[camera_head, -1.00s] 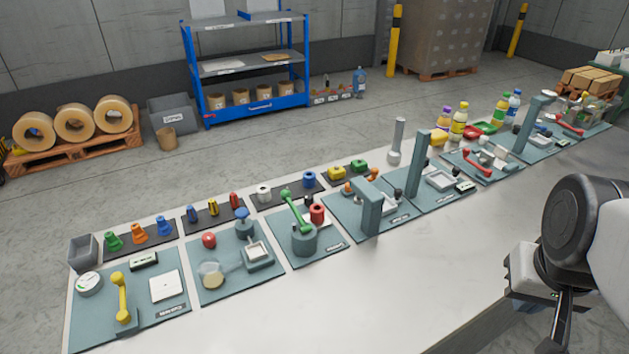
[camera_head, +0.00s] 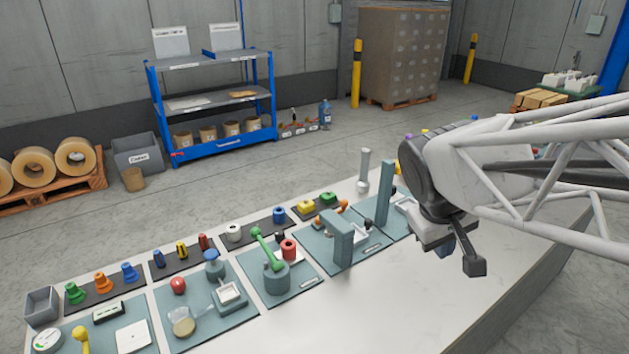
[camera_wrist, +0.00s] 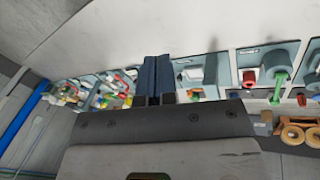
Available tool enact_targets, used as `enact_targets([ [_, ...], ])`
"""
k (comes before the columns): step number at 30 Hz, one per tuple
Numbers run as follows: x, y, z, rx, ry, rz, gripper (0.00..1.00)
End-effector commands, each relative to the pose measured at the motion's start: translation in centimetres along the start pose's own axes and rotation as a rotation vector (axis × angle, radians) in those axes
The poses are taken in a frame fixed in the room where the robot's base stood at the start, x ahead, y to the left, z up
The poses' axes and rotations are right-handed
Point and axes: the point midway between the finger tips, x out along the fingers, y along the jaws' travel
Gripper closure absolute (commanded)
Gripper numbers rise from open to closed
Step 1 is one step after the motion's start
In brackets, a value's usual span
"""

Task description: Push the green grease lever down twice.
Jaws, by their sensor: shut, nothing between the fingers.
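The green grease lever (camera_head: 265,247) slants up and to the left from its round grey base (camera_head: 277,283), on a teal panel left of the middle of the head view. A red cylinder (camera_head: 289,249) stands beside it. In the wrist view the green lever (camera_wrist: 280,86) is at the right, against the grey base (camera_wrist: 278,57). My gripper (camera_head: 468,258) is in the air over the front part of the bench, well to the right of the lever. In the wrist view its dark fingers (camera_wrist: 155,72) are together with nothing between them.
A grey-teal post (camera_head: 339,240) and a taller post (camera_head: 384,192) stand between the lever and my gripper. A white cylinder (camera_head: 364,170) stands behind them. A red knob (camera_head: 178,285) and a blue-topped device (camera_head: 212,262) are left of the lever. The bench front (camera_head: 370,300) is bare.

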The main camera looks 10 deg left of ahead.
Motion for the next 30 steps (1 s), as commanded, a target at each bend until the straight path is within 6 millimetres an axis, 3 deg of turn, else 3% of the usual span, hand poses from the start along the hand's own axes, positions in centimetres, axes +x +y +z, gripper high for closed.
enact_targets([
  [17, -0.1, -5.1, -12.0, -0.375, -0.008, 0.167, 1.0],
  [30, 0.0, -12.2, -20.7, -0.655, 0.008, 0.31, 1.0],
])
